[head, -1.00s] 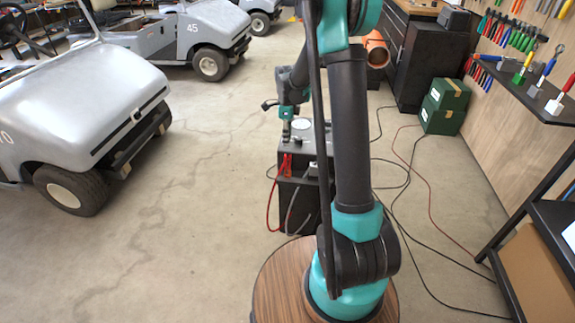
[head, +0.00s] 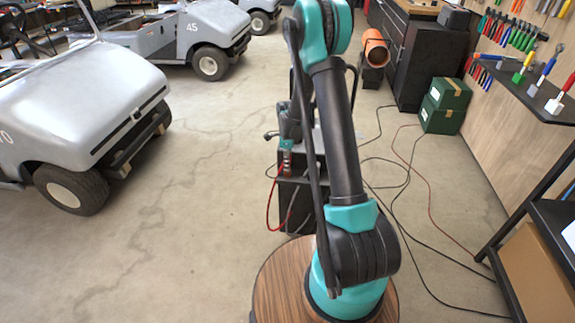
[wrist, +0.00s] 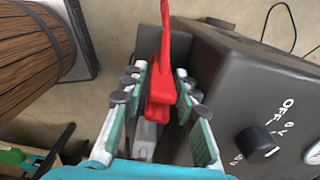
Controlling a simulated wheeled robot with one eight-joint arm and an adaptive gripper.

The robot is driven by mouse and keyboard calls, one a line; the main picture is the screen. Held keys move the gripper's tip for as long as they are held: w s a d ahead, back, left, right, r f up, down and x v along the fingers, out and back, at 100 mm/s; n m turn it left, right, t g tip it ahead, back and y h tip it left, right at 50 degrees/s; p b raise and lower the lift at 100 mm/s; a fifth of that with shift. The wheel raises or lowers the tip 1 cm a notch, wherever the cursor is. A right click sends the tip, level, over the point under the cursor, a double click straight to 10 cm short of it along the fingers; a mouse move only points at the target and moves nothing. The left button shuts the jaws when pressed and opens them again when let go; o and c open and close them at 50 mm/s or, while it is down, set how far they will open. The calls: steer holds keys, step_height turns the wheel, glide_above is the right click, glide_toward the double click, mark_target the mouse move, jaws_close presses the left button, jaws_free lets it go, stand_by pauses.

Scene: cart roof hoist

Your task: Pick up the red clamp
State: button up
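The red clamp (wrist: 163,75) shows in the wrist view between the two fingers of my gripper (wrist: 155,95). The fingers are open, one on each side of it, and I see a narrow gap on the left; contact on the right is hard to tell. The clamp is at the side of the dark charger box (wrist: 235,75), which has a dial and an "OFF" mark. In the head view my gripper (head: 287,172) is low at the box's front (head: 292,215) and hides most of the clamp. A red cable (head: 269,205) hangs beside the box.
A grey piece (wrist: 146,138) lies below the clamp in the wrist view. Black cables (head: 400,185) run over the floor. A grey cart (head: 80,110) stands left, green boxes (head: 443,107) right.

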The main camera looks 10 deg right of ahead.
steer(key=shift+f, duration=0.25)
steer(key=shift+c, duration=0.6)
jaws_close()
steer(key=shift+r, duration=0.15)
step_height(320, 180, up, 20)
stand_by(0.5)
